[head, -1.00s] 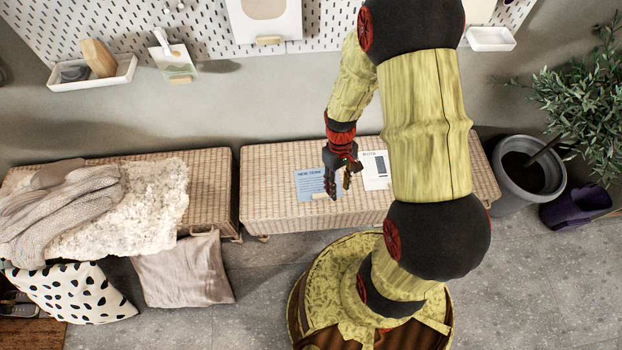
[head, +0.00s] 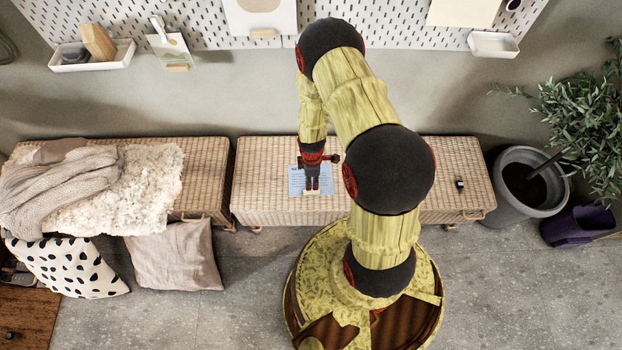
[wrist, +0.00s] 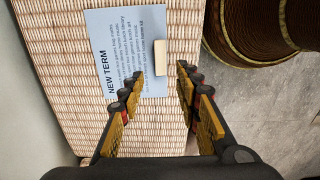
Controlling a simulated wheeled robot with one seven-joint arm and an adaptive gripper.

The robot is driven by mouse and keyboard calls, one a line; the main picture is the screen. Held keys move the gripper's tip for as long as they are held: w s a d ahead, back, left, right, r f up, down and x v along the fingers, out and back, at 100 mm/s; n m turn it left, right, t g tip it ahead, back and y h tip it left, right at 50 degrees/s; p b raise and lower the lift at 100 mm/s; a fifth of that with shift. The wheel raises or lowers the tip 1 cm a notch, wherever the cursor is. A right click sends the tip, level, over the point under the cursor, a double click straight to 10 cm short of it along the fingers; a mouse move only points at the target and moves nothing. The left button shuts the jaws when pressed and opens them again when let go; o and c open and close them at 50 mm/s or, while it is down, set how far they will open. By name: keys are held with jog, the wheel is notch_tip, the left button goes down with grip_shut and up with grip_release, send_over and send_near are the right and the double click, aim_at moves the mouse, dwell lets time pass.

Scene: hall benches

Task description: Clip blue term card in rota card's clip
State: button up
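The blue term card (head: 325,176), headed NEW TERM, lies flat on the wicker bench, partly covered by my gripper in the head view. In the wrist view the card (wrist: 112,50) has a small pale wooden block (wrist: 160,57) at its edge. My gripper (head: 312,186) points down over the card. In the wrist view my gripper (wrist: 159,77) is open, with the block in line with the gap between its fingertips and nothing held. I cannot tell the height above the card. The rota card and its clip are not visible now; my arm covers that part of the bench.
The wicker bench (head: 263,207) has bare room left of the card. A small black item (head: 459,183) sits at its right end. A grey pot (head: 522,208) stands right of the bench. Cushions and a fleece (head: 150,190) lie left. A pegboard (head: 390,30) hangs behind.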

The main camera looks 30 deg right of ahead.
aim_at(312, 191)
jog(key=shift+f+b, duration=3.6)
jog(key=shift+f, duration=1.35)
jog(key=shift+c, duration=0.7)
grip_shut()
jog(key=shift+r, duration=0.2)
jog(key=shift+r+p, duration=3.1)
jog(key=shift+r, duration=0.75)
